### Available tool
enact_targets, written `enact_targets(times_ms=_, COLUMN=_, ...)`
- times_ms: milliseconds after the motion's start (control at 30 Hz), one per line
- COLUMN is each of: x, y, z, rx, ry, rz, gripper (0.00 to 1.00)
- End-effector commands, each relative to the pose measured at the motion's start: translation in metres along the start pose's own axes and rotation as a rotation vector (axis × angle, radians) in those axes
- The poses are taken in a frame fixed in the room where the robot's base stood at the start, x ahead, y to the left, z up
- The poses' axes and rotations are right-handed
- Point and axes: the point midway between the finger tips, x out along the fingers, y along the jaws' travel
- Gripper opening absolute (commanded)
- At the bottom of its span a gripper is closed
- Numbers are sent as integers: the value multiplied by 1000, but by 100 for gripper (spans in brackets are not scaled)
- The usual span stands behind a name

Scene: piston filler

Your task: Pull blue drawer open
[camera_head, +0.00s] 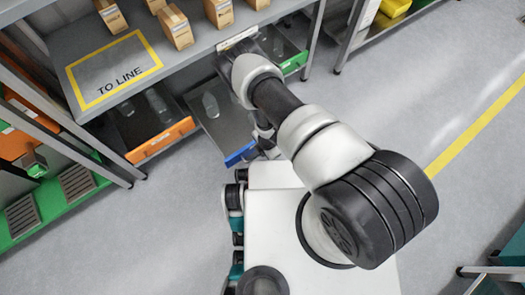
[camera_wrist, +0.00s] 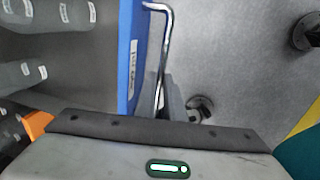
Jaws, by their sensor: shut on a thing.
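The blue drawer's front (camera_head: 241,154) shows in the head view, just left of my arm. The drawer stands out from under the bench, further than the orange and green drawers beside it, with a clear bottle (camera_head: 210,104) in it. In the wrist view the blue front (camera_wrist: 128,55) runs up and down the picture, with a white label and a bent silver bar handle (camera_wrist: 161,50). My gripper (camera_wrist: 166,106) is shut on the handle at its lower part; the wrist housing hides most of the grip. In the head view my arm mostly hides the gripper.
An orange drawer (camera_head: 160,141) is to the left and a green one (camera_head: 294,64) to the right. The bench top (camera_head: 72,72) above carries small cardboard boxes and a yellow-framed "TO LINE" area. A rack with green trays (camera_head: 45,214) stands at the left. The floor at right is open.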

Motion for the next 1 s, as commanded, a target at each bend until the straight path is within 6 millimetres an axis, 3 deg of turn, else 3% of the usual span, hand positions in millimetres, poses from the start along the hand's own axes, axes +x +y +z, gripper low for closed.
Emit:
enact_targets(times_ms=400, x=0, y=1, z=0, rx=0, ry=0, rz=1, gripper=0)
enact_targets(times_ms=433, x=0, y=1, z=0, rx=0, ry=0, rz=1, gripper=14)
enact_targets(times_ms=533, x=0, y=1, z=0, rx=0, ry=0, rz=1, gripper=28)
enact_targets(times_ms=833, x=-2, y=0, z=0, rx=0, ry=0, rz=0, gripper=28)
enact_targets(times_ms=1000, x=-22, y=1, z=0, rx=-1, ry=0, rz=1, gripper=28)
